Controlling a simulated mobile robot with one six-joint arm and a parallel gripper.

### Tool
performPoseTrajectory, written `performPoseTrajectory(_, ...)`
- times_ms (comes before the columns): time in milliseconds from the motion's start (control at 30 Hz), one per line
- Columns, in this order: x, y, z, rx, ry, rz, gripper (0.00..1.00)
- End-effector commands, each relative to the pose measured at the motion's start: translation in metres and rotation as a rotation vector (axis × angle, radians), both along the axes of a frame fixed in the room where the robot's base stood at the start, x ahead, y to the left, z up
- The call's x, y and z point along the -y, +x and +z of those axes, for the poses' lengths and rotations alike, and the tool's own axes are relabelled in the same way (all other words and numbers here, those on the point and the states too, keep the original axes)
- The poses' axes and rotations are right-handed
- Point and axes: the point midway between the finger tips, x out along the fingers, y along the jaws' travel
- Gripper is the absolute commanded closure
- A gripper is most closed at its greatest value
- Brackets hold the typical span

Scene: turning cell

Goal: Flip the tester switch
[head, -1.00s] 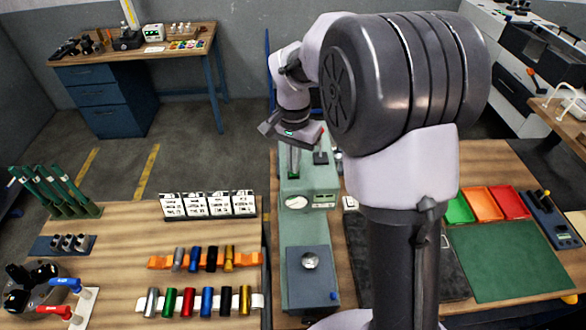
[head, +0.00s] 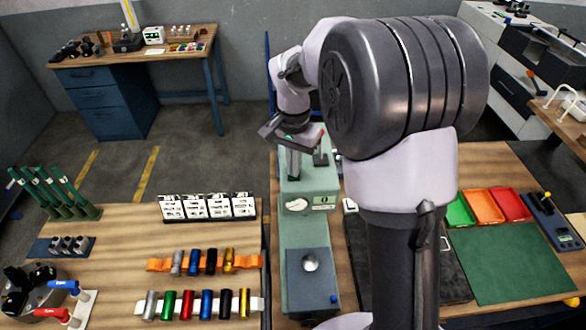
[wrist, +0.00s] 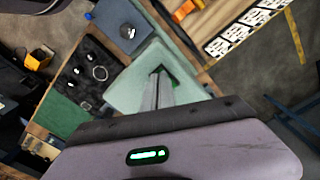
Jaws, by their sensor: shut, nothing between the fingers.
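The tester is a pale green machine (head: 303,235) in the middle of the head view, with a round white gauge (head: 297,204), a small display (head: 323,202) and a blue-grey plate at its near end. Its pale top also shows in the wrist view (wrist: 130,78). My gripper (head: 293,178) is shut and empty, pointing down at the tester's far end. In the wrist view the fingertips (wrist: 158,72) are close to a green piece (wrist: 172,84), mostly hidden behind them. I cannot tell whether this is the switch, its position, or whether the fingers touch it.
A dark upright piece with a red top (head: 322,150) stands just right of my fingers. Left of the tester is a wooden table with white cards (head: 208,207) and coloured cylinders (head: 200,304). Right of it are a dark mat and coloured trays (head: 483,206).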

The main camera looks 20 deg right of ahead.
Motion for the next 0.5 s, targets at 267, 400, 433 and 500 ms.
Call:
performPoseTrajectory(267,0.0,0.0,0.036,0.001,0.0,0.0,1.0)
performPoseTrajectory(400,0.0,0.001,0.052,0.001,0.0,-0.001,1.0)
performPoseTrajectory(433,0.0,0.001,0.055,0.001,0.0,-0.001,1.0)
performPoseTrajectory(500,0.0,0.001,0.063,0.002,-0.001,0.0,1.0)
